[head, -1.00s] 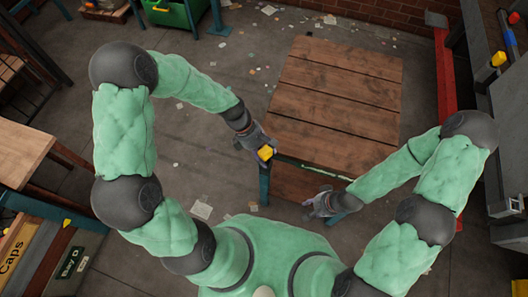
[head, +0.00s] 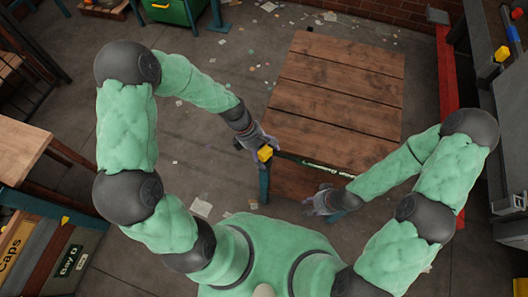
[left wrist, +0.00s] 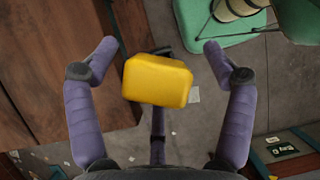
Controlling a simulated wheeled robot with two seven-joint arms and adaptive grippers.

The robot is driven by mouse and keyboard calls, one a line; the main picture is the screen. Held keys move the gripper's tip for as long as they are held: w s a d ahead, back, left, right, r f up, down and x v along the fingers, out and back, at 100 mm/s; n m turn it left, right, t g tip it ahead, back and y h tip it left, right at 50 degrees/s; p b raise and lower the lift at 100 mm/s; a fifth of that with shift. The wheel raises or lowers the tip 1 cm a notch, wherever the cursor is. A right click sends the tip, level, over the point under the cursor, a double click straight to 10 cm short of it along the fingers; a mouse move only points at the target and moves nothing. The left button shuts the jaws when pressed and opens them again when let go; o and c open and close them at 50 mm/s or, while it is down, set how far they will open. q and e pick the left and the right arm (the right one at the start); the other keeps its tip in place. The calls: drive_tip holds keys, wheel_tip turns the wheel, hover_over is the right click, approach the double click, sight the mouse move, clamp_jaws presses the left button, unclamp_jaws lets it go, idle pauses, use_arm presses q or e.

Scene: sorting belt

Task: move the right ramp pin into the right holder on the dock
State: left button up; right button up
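My left gripper (head: 258,146) is at the near left corner of a wooden table. In the left wrist view its purple fingers (left wrist: 158,60) stand wide apart. A yellow block (left wrist: 157,80) shows between them, with a gap on both sides; it also shows in the head view (head: 265,154). I cannot tell whether the block is on the gripper or beyond it. My right gripper (head: 322,202) is low by the table's near edge, too small to tell its opening. I cannot make out a ramp pin, a holder or the dock for certain.
The plank table (head: 335,95) fills the middle. A grey unit (head: 508,130) with red, blue and yellow parts stands at the right, beside a red rail (head: 447,110). A green bin (head: 172,10) is at the back. Signed bins (head: 68,262) stand at the left. Scraps litter the floor.

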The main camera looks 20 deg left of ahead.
use_arm(q)
drive_tip(key=shift+r, duration=0.1)
drive_tip(key=v, duration=1.2)
idle(0.4)
